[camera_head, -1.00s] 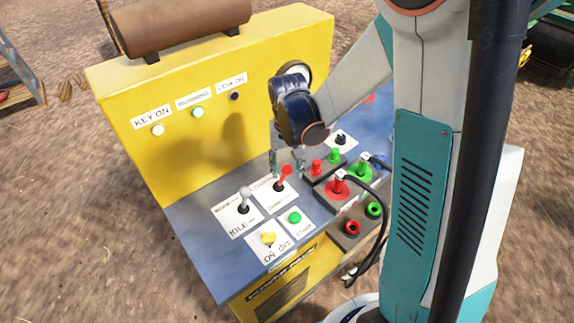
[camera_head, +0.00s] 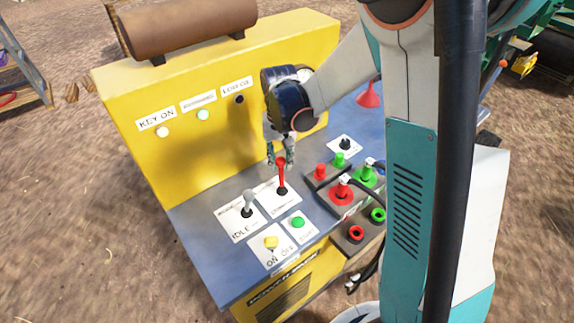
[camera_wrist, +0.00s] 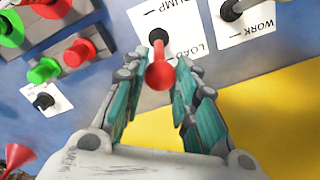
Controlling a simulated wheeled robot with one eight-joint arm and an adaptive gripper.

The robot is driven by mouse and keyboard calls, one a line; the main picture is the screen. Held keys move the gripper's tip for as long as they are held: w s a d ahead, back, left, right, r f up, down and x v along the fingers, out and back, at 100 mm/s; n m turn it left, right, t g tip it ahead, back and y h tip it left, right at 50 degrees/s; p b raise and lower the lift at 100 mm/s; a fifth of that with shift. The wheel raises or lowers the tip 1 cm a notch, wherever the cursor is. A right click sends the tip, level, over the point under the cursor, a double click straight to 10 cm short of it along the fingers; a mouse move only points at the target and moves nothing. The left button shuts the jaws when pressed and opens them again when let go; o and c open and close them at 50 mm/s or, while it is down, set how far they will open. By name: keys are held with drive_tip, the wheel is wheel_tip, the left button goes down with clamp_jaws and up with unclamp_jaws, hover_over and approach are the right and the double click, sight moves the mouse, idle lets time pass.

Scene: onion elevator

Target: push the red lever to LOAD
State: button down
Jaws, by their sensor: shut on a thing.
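The red lever (camera_head: 281,174) stands on its white plate on the blue-grey console top, nearly upright with its knob toward the yellow panel. In the wrist view its red knob (camera_wrist: 160,76) lies between the fingertips, on the LOAD side of its black base. The plate (camera_wrist: 181,18) reads DUMP at the far end and LOAD at the end nearer my gripper. My gripper (camera_head: 280,157) comes from the yellow panel side, with its fingers around the knob. In the wrist view my gripper (camera_wrist: 158,68) shows a finger on each side; exact contact is hard to see.
A grey IDLE/WORK lever (camera_head: 248,203) stands left of the red lever. Yellow (camera_head: 271,242) and green (camera_head: 297,222) buttons lie in front. Red and green connectors (camera_head: 343,188) with a black cable sit to the right. The yellow panel (camera_head: 215,110) rises behind.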

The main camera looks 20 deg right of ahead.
drive_tip(key=shift+w+a+f+b, duration=0.15)
drive_tip(key=shift+w+a+b, duration=0.1)
drive_tip(key=shift+w, duration=0.5)
drive_tip(key=shift+w+a+f+b, duration=0.1)
drive_tip(key=shift+w+a+f, duration=0.1)
drive_tip(key=shift+w, duration=0.55)
drive_tip(key=shift+w+a+f+b, duration=0.1)
drive_tip(key=shift+w+a+b, duration=0.15)
drive_tip(key=shift+w, duration=0.5)
drive_tip(key=shift+w+f, duration=0.1)
drive_tip(key=shift+w, duration=0.25)
drive_tip(key=c, duration=1.7)
unclamp_jaws()
drive_tip(key=o, duration=0.4)
drive_tip(key=shift+w+a, duration=0.1)
drive_tip(key=shift+a, duration=0.05)
wheel_tip(320, 180, up, 12)
drive_tip(key=shift+f, duration=0.1)
